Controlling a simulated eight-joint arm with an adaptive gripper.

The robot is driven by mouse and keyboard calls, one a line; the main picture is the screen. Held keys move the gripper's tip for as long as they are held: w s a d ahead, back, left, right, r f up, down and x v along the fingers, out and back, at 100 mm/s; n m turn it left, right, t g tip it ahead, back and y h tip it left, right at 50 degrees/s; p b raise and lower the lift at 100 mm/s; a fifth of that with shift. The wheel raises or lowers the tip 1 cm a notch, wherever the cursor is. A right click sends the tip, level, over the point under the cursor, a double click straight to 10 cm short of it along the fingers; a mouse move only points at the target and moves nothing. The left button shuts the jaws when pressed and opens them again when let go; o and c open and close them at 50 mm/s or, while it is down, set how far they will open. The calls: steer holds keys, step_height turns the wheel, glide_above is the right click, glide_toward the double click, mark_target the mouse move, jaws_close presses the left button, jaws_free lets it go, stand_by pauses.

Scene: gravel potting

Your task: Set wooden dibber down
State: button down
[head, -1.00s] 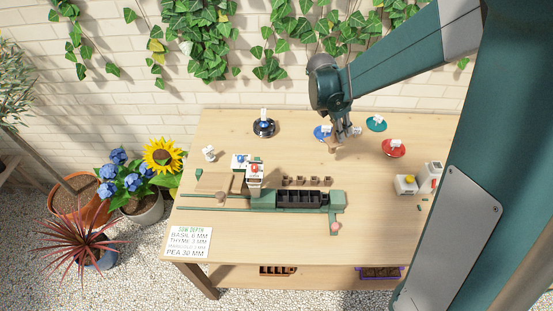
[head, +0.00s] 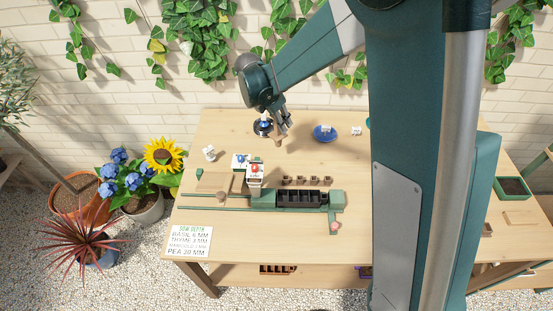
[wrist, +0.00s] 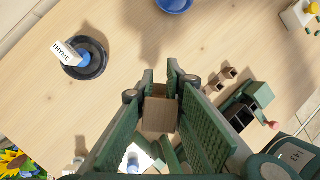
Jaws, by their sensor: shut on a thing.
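The wooden dibber (wrist: 158,112) is a brown, square-ended piece between my gripper's green pads in the wrist view. My gripper (head: 278,122) is shut on it. In the head view the dibber (head: 280,132) hangs below the fingers at the back of the table, just right of a dark dish (head: 257,133). Its lower end is hidden in the wrist view, and I cannot tell whether it touches the wooden tabletop (head: 225,125).
The dark dish has a blue centre and a THYME tag (wrist: 67,50). A blue dish (head: 325,138) stands to the right. A green rig with a black cell tray (head: 300,198) and several small brown pots (head: 300,181) stands in front. Bare wood lies between the dishes and pots.

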stand_by(0.4)
steer(key=shift+w+a+r+t+y+p, duration=0.2)
steer(key=shift+w+r+t+y+p, duration=0.15)
steer(key=shift+t, duration=0.35)
steer(key=shift+f, duration=0.15)
step_height(320, 180, down, 6)
steer(key=shift+b, duration=0.3)
steer(key=shift+f, duration=0.25)
steer(key=shift+f, duration=1.7)
steer(key=shift+f+b, duration=0.25)
steer(key=shift+b, duration=0.1)
steer(key=c, duration=2.4)
jaws_free()
steer(key=shift+r, duration=0.1)
